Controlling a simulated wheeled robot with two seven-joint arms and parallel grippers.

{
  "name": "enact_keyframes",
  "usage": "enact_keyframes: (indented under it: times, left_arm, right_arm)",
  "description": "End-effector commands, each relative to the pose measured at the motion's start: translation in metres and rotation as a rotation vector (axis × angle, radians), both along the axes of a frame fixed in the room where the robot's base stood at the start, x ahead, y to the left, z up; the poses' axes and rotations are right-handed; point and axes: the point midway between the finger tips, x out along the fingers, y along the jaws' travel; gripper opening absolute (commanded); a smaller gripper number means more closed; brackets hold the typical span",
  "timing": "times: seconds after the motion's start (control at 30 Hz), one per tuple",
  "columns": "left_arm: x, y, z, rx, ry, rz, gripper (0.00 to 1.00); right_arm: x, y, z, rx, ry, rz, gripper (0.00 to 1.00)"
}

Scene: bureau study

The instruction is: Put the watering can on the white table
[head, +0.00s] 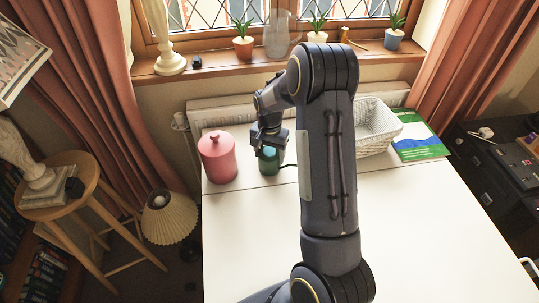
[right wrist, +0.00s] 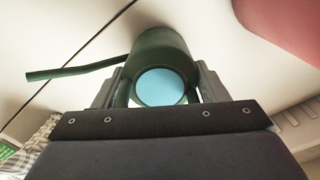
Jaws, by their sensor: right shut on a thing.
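The dark green watering can (head: 268,163) is at the far part of the white table (head: 260,225), right of the pink jar. My right gripper (head: 269,142) reaches down over it from above and is shut on it. In the right wrist view the can (right wrist: 160,55) sits between the two fingers (right wrist: 160,90), its light blue round top facing the camera and its spout pointing left. The can looks upright; I cannot tell whether its base touches the table. My left gripper is not in view.
A pink lidded jar (head: 217,158) stands close left of the can. A white basket (head: 375,128) and a green book (head: 418,149) lie at the back right. Potted plants (head: 243,47) line the windowsill. The table's front is clear; my right arm hides its middle.

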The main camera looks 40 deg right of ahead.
Motion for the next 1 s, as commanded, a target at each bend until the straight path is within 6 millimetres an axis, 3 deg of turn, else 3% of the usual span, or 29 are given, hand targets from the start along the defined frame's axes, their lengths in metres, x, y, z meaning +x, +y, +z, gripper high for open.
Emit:
enact_keyframes:
  times: [0.2,0.23,0.37,0.77,1.0]
  left_arm:
    - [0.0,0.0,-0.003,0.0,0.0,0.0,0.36]
    - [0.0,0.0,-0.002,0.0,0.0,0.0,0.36]
    - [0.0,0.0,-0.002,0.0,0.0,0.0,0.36]
    - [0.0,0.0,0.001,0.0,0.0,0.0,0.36]
    - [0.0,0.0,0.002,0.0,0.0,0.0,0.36]
  right_arm:
    - [0.0,0.0,-0.004,0.0,-0.001,0.0,0.31]
    - [0.0,0.0,-0.003,0.0,0.0,0.0,0.7]
    - [0.0,0.0,-0.003,0.0,0.0,0.0,0.88]
    - [0.001,0.0,0.006,-0.001,-0.003,0.0,0.88]
    - [0.002,-0.001,0.052,-0.002,-0.007,0.0,0.88]
